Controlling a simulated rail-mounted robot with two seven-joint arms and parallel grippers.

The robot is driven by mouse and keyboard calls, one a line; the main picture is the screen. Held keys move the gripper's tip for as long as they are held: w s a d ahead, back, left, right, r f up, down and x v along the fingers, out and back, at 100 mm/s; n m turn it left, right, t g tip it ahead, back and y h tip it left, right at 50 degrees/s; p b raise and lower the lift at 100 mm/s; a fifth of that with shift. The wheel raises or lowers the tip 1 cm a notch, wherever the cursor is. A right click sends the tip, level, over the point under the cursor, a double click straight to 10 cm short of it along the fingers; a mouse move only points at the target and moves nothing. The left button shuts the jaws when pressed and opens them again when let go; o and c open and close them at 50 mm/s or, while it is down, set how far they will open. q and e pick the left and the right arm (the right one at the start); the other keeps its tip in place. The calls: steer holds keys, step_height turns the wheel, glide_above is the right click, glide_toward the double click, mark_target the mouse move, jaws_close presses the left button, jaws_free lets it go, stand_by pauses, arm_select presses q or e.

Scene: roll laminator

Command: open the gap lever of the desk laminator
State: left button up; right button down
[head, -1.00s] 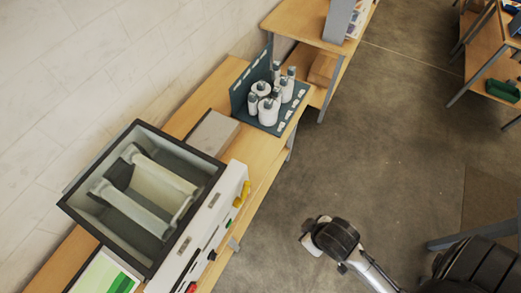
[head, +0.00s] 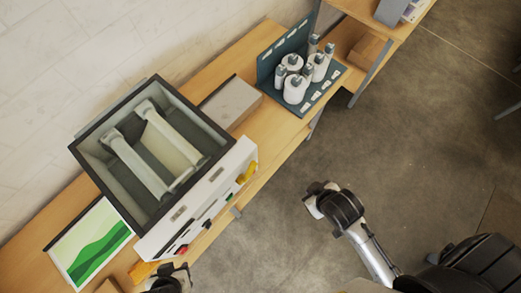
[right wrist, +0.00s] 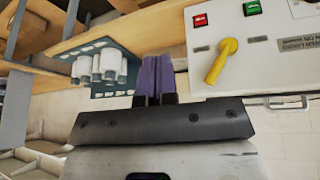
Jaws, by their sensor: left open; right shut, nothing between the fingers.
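The desk laminator (head: 196,205) is a white-fronted machine with a dark-framed open top showing pale rollers. Its yellow lever (head: 244,174) is at the right end of the front panel. In the right wrist view, the yellow lever (right wrist: 221,62) stands out slanted from the white panel, near a red and a green button. My right gripper (head: 312,200) is shut and empty, out in front of the lever and apart from it. Its purple fingers (right wrist: 155,78) are together, left of the lever in the right wrist view. My left gripper (head: 172,279) is open at the bottom edge, partly cut off.
A green-and-white sheet (head: 89,243) lies left of the laminator. A grey box (head: 231,103) and a dark rack (head: 268,72) with several white bottles stand to its right on the wooden bench. Open floor (head: 400,150) lies in front of the bench.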

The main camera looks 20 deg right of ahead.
steer(key=w+a+f+n+t+y+b, duration=0.1)
steer(key=w+f+n+t+y+b, duration=0.3)
steer(key=w+t+b, duration=0.6)
steer(key=w+a+f+n+t+y+b, duration=0.1)
steer(key=w+f+n+t+y+b, duration=0.35)
steer(key=w, duration=0.95)
steer(key=s+d+f+n+g+y+b, duration=0.2)
steer(key=n+g+y+b, duration=0.4)
steer(key=n+g, duration=0.6)
steer(key=s+d+f+n+g+y+b, duration=0.2)
steer(key=n+g+y+b, duration=0.5)
steer(key=n+g, duration=0.5)
steer(key=shift+d+f+n+y, duration=0.45)
steer(key=shift+f+n+y, duration=0.35)
steer(key=shift+n+y, duration=0.25)
steer(key=p, duration=0.4)
glide_toward(247, 172)
steer(key=a+r, duration=0.2)
steer(key=r, duration=0.1)
steer(key=a+r, duration=0.1)
steer(key=r, duration=0.1)
steer(key=shift+s+r, duration=0.1)
steer(key=shift+s, duration=0.1)
